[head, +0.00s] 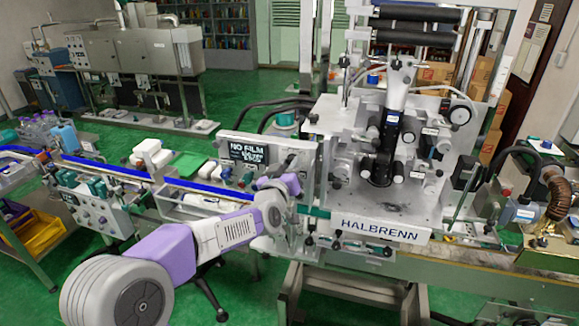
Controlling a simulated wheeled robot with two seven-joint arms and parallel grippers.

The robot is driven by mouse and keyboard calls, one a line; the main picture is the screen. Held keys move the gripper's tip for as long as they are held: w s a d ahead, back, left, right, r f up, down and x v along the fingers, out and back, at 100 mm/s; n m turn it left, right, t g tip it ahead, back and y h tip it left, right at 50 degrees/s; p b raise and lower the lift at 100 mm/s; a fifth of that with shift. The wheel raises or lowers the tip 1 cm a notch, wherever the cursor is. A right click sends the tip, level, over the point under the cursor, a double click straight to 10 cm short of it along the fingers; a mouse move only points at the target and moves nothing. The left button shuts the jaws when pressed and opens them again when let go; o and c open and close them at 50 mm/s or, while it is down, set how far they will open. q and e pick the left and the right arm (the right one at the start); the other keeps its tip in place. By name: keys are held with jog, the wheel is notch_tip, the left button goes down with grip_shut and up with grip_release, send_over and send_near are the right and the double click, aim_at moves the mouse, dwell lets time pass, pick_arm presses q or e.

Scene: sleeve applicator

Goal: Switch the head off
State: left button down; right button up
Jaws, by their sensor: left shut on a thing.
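The sleeve applicator head (385,130) is the grey machine block at centre right, above the HALBRENN nameplate (380,228). A pale control panel (305,165) stands at its left side, with a black NO FILM sign (247,152) on it and small knobs around. My left arm comes in from the lower left, and my left gripper (284,180) is at the front of this panel, below and right of the sign. It is shut on a small control there, which the gripper and wrist mostly hide. I cannot read the control's position. My right gripper is out of view.
A conveyor with blue rails (110,172) runs in from the left, with bottles (40,130) at its far end. A second panel with knobs (95,212) hangs on its front. A copper-coloured hose (556,190) stands at the right. Green floor is open behind.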

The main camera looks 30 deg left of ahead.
pick_arm(q)
jog(key=shift+f+n+b, duration=0.15)
jog(key=shift+n+b, duration=0.75)
jog(key=shift+b, duration=0.35)
jog(key=n+b, duration=0.3)
jog(key=shift+n+b, duration=0.8)
jog(key=shift+n, duration=0.3)
jog(key=n+b, duration=0.3)
jog(key=n, duration=0.2)
jog(key=shift+d, duration=0.1)
jog(key=n, duration=0.2)
jog(key=n+b, duration=0.1)
jog(key=n, duration=0.2)
jog(key=shift+r+n+b, duration=0.3)
jog(key=shift+n+b, duration=0.05)
jog(key=shift+n, duration=0.05)
jog(key=c, duration=0.9)
grip_release()
